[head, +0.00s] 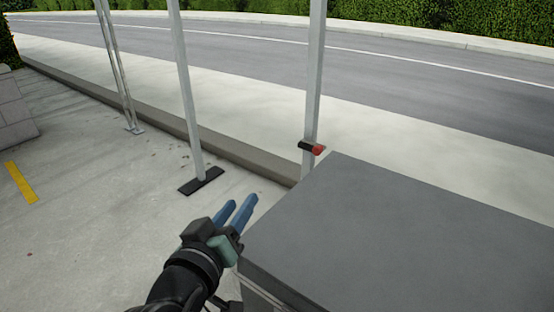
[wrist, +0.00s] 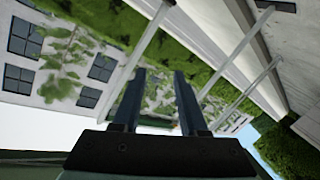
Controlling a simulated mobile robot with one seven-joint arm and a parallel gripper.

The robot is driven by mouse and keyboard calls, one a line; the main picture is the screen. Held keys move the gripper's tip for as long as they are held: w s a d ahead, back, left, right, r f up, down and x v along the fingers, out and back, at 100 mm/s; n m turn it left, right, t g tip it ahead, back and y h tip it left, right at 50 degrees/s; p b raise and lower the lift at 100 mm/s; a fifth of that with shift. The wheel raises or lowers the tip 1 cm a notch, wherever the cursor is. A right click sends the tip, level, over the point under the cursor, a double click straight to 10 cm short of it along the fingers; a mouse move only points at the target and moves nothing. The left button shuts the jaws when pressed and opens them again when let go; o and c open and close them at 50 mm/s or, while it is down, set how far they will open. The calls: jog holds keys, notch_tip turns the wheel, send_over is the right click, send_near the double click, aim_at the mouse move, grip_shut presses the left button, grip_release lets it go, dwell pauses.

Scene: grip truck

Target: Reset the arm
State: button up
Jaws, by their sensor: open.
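My gripper (head: 240,206) shows in the head view at the lower middle, just left of a dark grey box-like surface. Its two blue fingers are apart with nothing between them. In the wrist view my gripper (wrist: 158,75) is also open and empty, and that view is tilted, with a building, hedge and poles beyond the fingers. My black arm comes up from the bottom edge of the head view.
The grey box top (head: 400,235) fills the lower right, close beside my gripper. A pole (head: 190,100) stands on a dark base plate ahead. A black and red object (head: 312,147) is at another pole (head: 315,70). Concrete at left is mostly clear.

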jog(key=s+d+r+m+t+y, duration=0.1)
jog(key=d+r+t, duration=0.15)
jog(key=r, duration=0.75)
jog(key=s+d+r+m+t+y, duration=0.1)
jog(key=r+t, duration=0.2)
jog(key=r, duration=0.8)
jog(key=s+d+r+t+y+p, duration=0.1)
jog(key=s+d+r+t+p, duration=0.15)
jog(key=s+r, duration=0.6)
jog(key=s+d+r+t+y+p, duration=0.1)
jog(key=s+r+t, duration=0.35)
jog(key=r, duration=0.75)
notch_tip(320, 180, up, 35)
jog(key=p, duration=3.6)
jog(key=shift+a+m+g, duration=0.25)
jog(key=shift+m+g, duration=0.05)
jog(key=shift+g, duration=0.15)
jog(key=shift+d+f, duration=0.1)
jog(key=shift+f, duration=0.1)
